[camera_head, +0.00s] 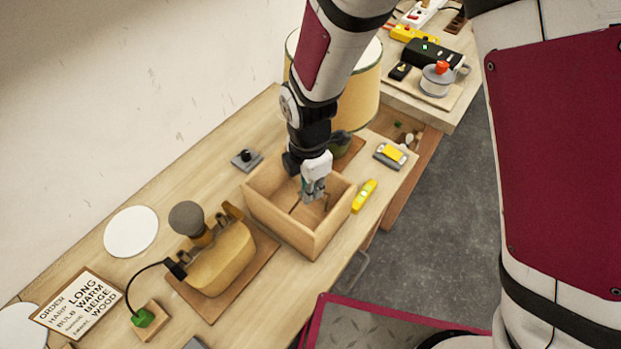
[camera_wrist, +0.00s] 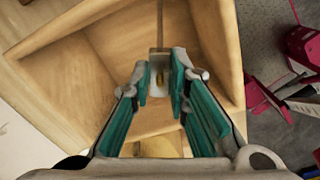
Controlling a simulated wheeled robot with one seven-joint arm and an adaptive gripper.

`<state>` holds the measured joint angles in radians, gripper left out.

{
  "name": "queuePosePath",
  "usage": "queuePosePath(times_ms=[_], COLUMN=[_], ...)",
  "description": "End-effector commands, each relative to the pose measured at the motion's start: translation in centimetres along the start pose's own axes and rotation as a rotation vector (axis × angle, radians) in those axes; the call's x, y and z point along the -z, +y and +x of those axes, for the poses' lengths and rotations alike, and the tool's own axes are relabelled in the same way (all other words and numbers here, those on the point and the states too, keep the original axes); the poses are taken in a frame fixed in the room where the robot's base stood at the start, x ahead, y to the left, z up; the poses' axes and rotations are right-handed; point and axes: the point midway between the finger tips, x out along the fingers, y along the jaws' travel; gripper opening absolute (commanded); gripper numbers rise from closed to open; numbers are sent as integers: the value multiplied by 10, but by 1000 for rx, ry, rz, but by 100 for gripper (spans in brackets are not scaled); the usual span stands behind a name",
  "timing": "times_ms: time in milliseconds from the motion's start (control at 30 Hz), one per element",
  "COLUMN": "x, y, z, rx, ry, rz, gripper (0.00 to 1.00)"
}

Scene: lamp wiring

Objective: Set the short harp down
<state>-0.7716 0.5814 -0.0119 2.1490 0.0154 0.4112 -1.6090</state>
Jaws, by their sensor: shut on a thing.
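My gripper (camera_head: 313,188) reaches down into an open wooden box (camera_head: 277,223) on the workbench. It is shut on the short harp, a thin metal part with a small brass-coloured piece (camera_wrist: 158,74) showing between the fingertips in the wrist view. The fingers hide most of the harp. Thin dark lines show inside the box in the head view; I cannot tell whether they are the harp or another thing. I cannot tell whether the harp touches the box floor.
A lamp base (camera_head: 222,260) stands on a brown board left of the box. A shaded lamp (camera_head: 366,95) stands behind it. A yellow level (camera_head: 364,196) lies right of the box. A white disc (camera_head: 131,231) lies on the bench.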

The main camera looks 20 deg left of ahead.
Motion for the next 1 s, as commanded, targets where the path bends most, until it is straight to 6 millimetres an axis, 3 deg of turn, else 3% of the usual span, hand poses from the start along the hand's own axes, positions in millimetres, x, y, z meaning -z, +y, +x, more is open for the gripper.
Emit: queuePosePath(times_ms=[67,100,167,200,633,1000], x=[0,0,0,0,0,-1], y=[0,0,0,0,1,2], z=[3,3,3,3,-7,-73], rx=[1,1,1,1,-2,-6], ry=[0,0,0,0,1,0], rz=[0,0,0,0,0,0], gripper=[0,21,34,36,36,36])
